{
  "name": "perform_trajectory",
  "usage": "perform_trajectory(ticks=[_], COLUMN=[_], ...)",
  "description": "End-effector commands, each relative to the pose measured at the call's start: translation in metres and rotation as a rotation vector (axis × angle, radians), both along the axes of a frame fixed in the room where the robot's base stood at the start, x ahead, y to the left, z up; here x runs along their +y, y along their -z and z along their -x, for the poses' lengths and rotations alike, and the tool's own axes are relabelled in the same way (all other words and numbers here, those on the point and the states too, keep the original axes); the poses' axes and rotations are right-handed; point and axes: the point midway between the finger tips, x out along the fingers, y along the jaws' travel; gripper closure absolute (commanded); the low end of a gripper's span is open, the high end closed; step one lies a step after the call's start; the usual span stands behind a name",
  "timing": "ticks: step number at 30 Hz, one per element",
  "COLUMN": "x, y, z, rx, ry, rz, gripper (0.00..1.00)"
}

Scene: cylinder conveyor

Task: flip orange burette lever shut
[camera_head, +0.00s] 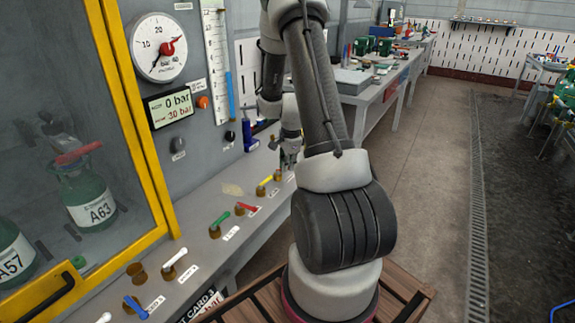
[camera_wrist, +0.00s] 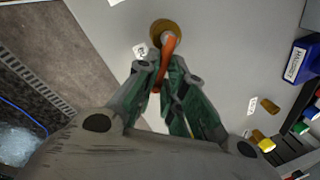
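The orange lever (camera_wrist: 168,56) sits on a round brass-coloured base (camera_wrist: 164,30) on the grey panel in the wrist view. It points from the base down toward my gripper (camera_wrist: 163,82). My two green-and-grey fingers lie on either side of the lever's free end, close to it. I cannot tell whether both fingers press on it. In the head view my gripper (camera_head: 287,158) is low over the far end of the ledge, and the orange lever cannot be made out clearly there. The burette (camera_head: 216,60) is a tall white scale with a blue column on the wall panel.
Yellow (camera_head: 265,182), red (camera_head: 247,207), green (camera_head: 219,220), white (camera_head: 175,259) and blue (camera_head: 136,306) levers line the ledge nearer me. A blue labelled box (camera_wrist: 302,60) stands at right in the wrist view. A yellow-framed glass cabinet (camera_head: 135,130) is at left.

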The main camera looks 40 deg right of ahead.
Motion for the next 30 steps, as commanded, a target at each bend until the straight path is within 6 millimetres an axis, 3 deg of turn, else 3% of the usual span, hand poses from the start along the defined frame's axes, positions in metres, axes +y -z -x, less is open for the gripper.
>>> perform_trajectory(ticks=[14,30], x=[-0.001,-0.004], y=[0.0,0.0], z=[-0.002,-0.017], rx=[0.001,0.0], ry=[-0.071,-0.46], rz=[0.0,0.0], gripper=[1.0,1.0])
